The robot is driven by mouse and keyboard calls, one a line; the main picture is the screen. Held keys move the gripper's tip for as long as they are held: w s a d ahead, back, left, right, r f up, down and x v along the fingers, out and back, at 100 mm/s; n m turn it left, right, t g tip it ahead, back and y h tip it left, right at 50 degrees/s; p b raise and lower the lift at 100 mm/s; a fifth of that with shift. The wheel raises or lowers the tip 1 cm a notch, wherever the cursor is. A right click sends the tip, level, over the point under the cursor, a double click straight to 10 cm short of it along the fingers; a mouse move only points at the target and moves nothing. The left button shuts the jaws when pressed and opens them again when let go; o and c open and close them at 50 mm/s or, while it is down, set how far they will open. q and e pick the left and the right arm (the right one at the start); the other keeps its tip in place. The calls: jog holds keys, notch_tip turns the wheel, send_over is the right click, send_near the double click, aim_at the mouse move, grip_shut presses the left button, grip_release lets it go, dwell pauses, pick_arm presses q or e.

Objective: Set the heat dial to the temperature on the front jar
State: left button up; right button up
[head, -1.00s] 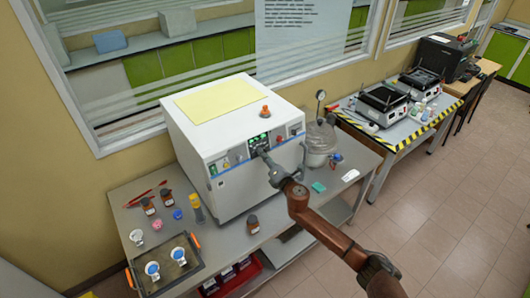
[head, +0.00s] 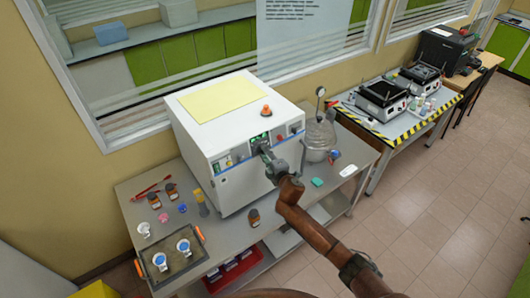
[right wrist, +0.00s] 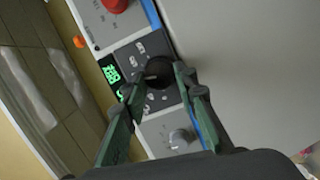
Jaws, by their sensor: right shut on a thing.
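The heat dial (right wrist: 158,73) is a round black knob with a pale pointer on the white oven's control panel. My right gripper (head: 264,150) is at this panel in the head view and hides the dial there. In the right wrist view, the fingers of my right gripper (right wrist: 155,80) are on either side of the knob, shut on it. A green lit display (right wrist: 111,73) is beside the dial; its digits are too small to read surely. The front jar (head: 254,217), brown with a label, stands before the oven; its label is unreadable. My left gripper is not in view.
The white oven (head: 236,168) stands on a grey table (head: 215,240). A red button (right wrist: 115,4) and a grey knob (right wrist: 180,138) flank the dial. Two more brown jars and a tray (head: 173,266) are at left.

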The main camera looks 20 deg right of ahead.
dwell(0.3)
jog(key=o, duration=1.2)
jog(key=shift+c, duration=0.2)
jog(key=shift+s, duration=0.1)
jog(key=v, duration=1.2)
